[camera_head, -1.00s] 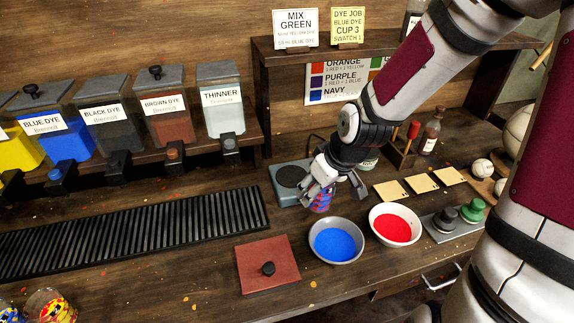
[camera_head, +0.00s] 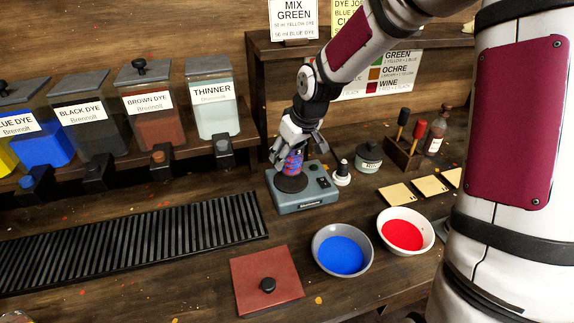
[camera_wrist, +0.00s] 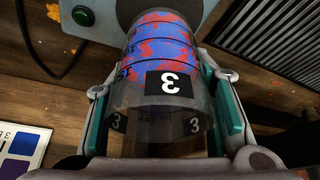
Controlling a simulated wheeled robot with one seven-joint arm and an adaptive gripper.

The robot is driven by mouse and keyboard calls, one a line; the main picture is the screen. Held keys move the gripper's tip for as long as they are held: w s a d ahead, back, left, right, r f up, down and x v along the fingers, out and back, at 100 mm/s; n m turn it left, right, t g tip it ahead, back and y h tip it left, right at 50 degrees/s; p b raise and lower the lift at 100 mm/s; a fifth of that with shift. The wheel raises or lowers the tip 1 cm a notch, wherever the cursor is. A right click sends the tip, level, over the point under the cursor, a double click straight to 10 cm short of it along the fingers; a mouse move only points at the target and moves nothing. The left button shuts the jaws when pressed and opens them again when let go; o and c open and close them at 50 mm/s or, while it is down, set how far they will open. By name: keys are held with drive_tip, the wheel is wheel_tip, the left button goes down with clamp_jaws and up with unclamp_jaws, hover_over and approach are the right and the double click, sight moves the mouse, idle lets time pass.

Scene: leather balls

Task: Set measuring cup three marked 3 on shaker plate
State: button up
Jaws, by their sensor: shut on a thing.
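Measuring cup three (camera_wrist: 165,60) is a clear cylinder with blue and red contents and a black label with a 3, upside down in the wrist view. My gripper (camera_wrist: 165,120) is shut on it, one finger on each side. In the head view my gripper (camera_head: 296,148) holds the cup (camera_head: 293,163) over the round dark pad of the shaker plate (camera_head: 291,184).
Right of the shaker stand a small white-and-black bottle (camera_head: 341,173) and a grey-green jar (camera_head: 368,156). A black slatted rack (camera_head: 130,240) lies left.

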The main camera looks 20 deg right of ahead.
sight(288, 164)
drive_tip(key=shift+w+f, duration=0.1)
drive_tip(key=shift+f, duration=1.65)
drive_tip(key=shift+f, duration=0.15)
drive_tip(key=o, duration=1.2)
